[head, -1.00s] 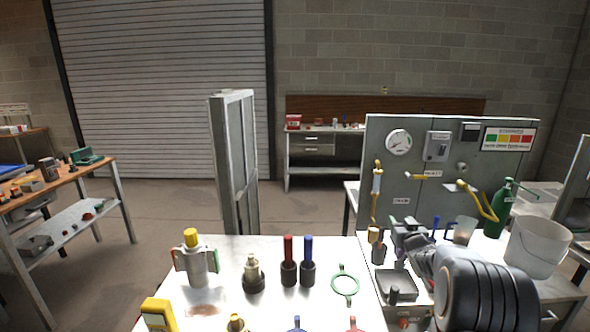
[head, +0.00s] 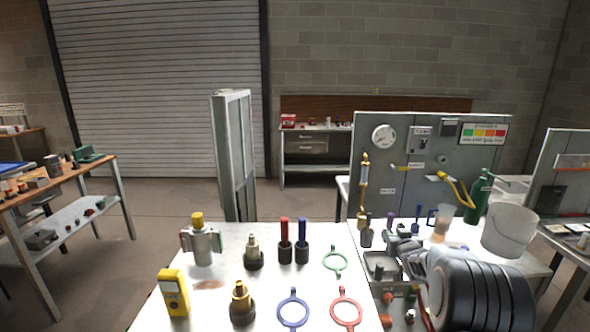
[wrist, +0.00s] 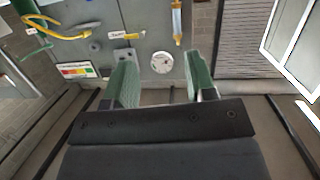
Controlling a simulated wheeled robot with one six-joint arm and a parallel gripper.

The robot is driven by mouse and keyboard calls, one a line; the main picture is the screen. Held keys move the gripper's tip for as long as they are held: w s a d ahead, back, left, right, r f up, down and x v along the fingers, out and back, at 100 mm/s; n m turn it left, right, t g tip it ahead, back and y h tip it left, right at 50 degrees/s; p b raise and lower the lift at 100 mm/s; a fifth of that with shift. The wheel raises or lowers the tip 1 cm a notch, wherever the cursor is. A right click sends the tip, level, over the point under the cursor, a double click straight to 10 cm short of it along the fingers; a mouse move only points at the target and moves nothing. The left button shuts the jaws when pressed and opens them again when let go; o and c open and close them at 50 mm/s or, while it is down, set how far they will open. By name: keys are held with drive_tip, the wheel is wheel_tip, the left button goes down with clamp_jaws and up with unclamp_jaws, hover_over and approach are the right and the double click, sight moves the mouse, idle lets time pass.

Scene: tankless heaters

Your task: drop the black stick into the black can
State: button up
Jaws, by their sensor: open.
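My gripper (wrist: 158,78) is open and empty in the wrist view, its two green-padded fingers well apart with the upright panel beyond them. In the head view my gripper (head: 392,238) is over the right-hand bench, partly hidden by my own arm. Two more dark cans stand on the white table, one holding a red stick (head: 285,228) and one a blue stick (head: 302,228).
The grey panel (head: 400,190) with gauge and yellow pipes rises behind the bench. A white bucket (head: 510,232) and green bottle (head: 478,198) stand right. The white table holds a yellow meter (head: 173,292), brass fittings and coloured rings. Floor is open at left.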

drive_tip(key=s+f+m+g+h, duration=0.1)
drive_tip(key=s+f+g, duration=0.3)
drive_tip(key=s+f, duration=0.1)
drive_tip(key=s+a+g+p, duration=0.1)
drive_tip(key=s+a+g, duration=0.35)
drive_tip(key=s, duration=0.75)
drive_tip(key=s+a+r+g+y, duration=0.1)
drive_tip(key=s+a+r, duration=0.2)
drive_tip(key=s, duration=0.4)
drive_tip(key=s+a+r+n+g+y+p, duration=0.1)
drive_tip(key=s+a+r, duration=0.2)
drive_tip(key=s+a, duration=0.2)
drive_tip(key=s+a+r+g+p, duration=0.1)
drive_tip(key=s+a+r, duration=0.2)
drive_tip(key=s, duration=0.6)
drive_tip(key=shift+a+n+y, duration=0.4)
drive_tip(key=shift+a, duration=0.45)
